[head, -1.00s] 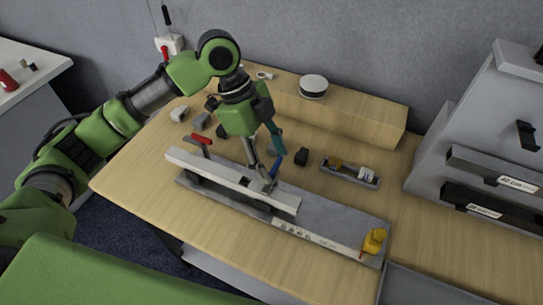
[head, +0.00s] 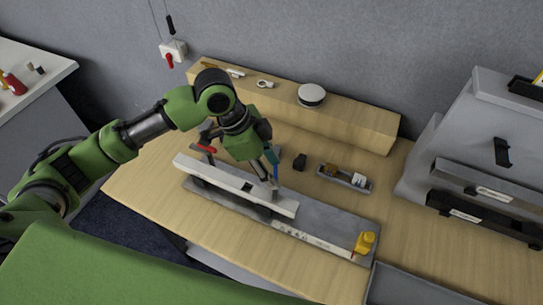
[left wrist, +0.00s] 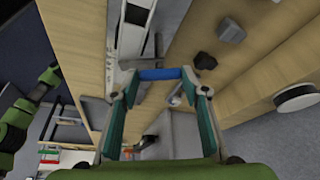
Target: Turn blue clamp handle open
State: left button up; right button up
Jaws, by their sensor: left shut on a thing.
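The blue clamp handle (left wrist: 160,74) shows in the left wrist view as a short blue bar spanning the gap between my fingertips. My left gripper (left wrist: 159,80) is shut on it, one fingertip at each end. In the head view my left gripper (head: 271,183) reaches down to the clamp at the right half of a long pale bar (head: 235,182); the fingers hide most of the handle there. A second clamp with a red handle (head: 205,148) stands at the bar's left part. My right gripper is in neither view.
The bar lies over a grey base plate (head: 330,225) with a yellow piece (head: 365,242) at its right end. A small grey tray (head: 345,179) and a black block (head: 300,162) lie behind. A wooden ledge (head: 360,120) and a grey rack (head: 480,130) bound the table.

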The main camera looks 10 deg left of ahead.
pick_arm(q)
jog(key=n+p, duration=0.2)
jog(key=n+t+p, duration=0.1)
jog(key=p, duration=0.2)
jog(key=n+y+p, duration=0.1)
jog(key=n+p, duration=0.1)
jog(key=shift+s+d+r+n+t, duration=0.15)
jog(key=shift+s+r+n+t, duration=0.15)
jog(key=shift+s+r+t, duration=0.1)
jog(key=shift+f+n+p, duration=0.1)
jog(key=shift+n+p, duration=0.3)
jog(key=shift+p, duration=0.25)
jog(key=shift+d+f+n+t+y+p, duration=0.1)
jog(key=shift+n+t+y+p, duration=0.2)
jog(key=shift+n, duration=0.2)
jog(key=shift+d+f+n, duration=0.1)
jog(key=shift+n, duration=0.8)
jog(key=shift+d+f+n+t+y, duration=0.1)
jog(key=shift+n+t+y, duration=0.25)
jog(key=shift+n, duration=0.6)
jog(key=shift+n+t+y, duration=0.15)
jog(key=shift+n+y, duration=0.4)
jog(key=shift+n, duration=0.4)
jog(key=o, duration=1.1)
